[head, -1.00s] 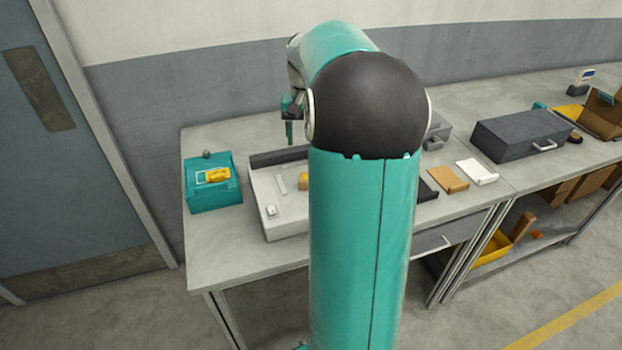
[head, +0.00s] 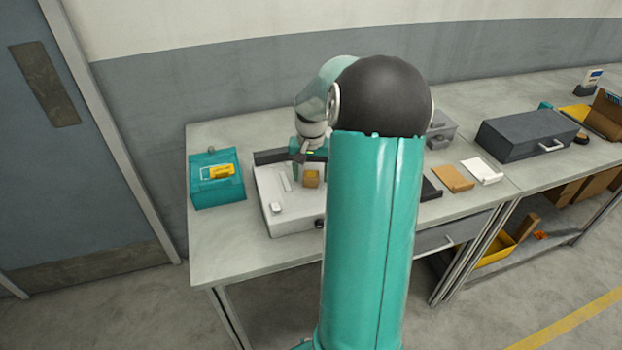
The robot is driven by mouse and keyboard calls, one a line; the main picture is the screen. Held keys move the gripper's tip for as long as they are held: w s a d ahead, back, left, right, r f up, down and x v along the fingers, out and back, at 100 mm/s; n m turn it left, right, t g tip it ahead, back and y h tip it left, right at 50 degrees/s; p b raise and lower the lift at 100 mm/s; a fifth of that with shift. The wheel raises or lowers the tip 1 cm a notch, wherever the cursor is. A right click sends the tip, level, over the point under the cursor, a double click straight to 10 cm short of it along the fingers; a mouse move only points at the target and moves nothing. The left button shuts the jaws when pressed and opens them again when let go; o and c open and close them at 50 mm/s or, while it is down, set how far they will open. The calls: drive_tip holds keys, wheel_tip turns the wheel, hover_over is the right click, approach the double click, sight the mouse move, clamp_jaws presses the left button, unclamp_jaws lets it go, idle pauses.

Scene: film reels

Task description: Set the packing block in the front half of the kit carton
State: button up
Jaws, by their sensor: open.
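A small tan-orange block (head: 311,179), which looks like the packing block, sits on top of a pale grey flat case (head: 293,205) on the near bench. My gripper (head: 309,165) is open, with its teal fingers just above and behind the block. I cannot tell whether they touch it. An open brown carton (head: 607,112), which seems to be the kit carton, stands at the far right end of the benches. It is cut off by the picture edge, and its inside is mostly hidden.
My own arm hides the middle of the bench. A teal box (head: 216,190) with a yellow label stands at left. A dark grey case (head: 525,137), a brown pad (head: 453,178) and a white pad (head: 482,171) lie right of my arm. A yellow tray (head: 574,114) sits by the carton.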

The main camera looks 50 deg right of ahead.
drive_tip(key=shift+f, duration=0.35)
drive_tip(key=c, duration=1.2)
clamp_jaws()
drive_tip(key=shift+r, duration=0.15)
